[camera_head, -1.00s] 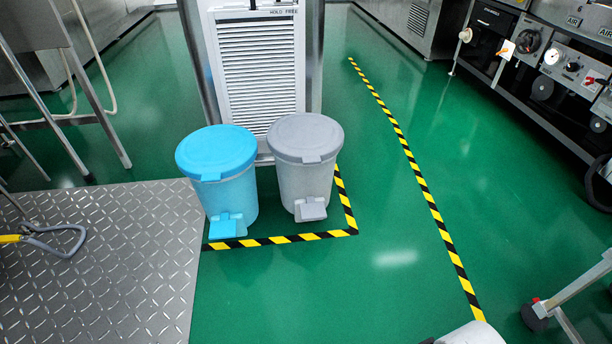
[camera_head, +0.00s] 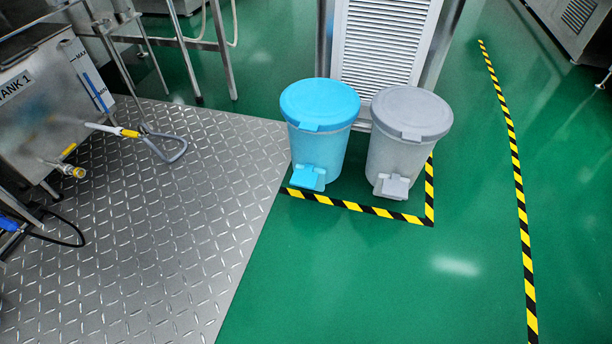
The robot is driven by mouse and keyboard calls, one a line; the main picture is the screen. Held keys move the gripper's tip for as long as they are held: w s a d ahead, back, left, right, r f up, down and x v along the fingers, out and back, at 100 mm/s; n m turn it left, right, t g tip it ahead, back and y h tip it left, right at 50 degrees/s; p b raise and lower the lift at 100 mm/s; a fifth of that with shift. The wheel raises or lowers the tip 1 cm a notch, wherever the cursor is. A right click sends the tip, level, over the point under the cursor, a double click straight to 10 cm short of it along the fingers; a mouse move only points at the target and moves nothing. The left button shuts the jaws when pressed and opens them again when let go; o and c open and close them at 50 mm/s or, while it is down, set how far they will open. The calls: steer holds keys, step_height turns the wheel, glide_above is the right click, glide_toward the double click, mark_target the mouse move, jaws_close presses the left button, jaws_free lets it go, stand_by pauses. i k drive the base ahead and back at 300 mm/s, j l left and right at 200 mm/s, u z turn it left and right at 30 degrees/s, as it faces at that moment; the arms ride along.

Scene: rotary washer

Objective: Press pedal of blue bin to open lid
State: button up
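The blue bin (camera_head: 318,145) stands upright on the green floor near the picture's middle, with its round blue lid (camera_head: 320,102) shut. Its blue pedal (camera_head: 308,177) sticks out low at the front, facing me. My gripper is not in view.
A grey bin (camera_head: 396,155) with a shut lid stands close on the right. Yellow-black tape (camera_head: 355,206) marks the floor in front of both bins. A louvred panel (camera_head: 385,45) is behind them. A metal tread plate (camera_head: 150,230) lies left, with a tank (camera_head: 50,95) on it. Green floor (camera_head: 390,290) in front is clear.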

mark_target(305, 178)
steer(key=i+j, duration=0.55)
steer(key=i, duration=0.3)
steer(key=i+j+u, duration=0.1)
steer(key=i+j, duration=0.2)
steer(key=i, duration=0.1)
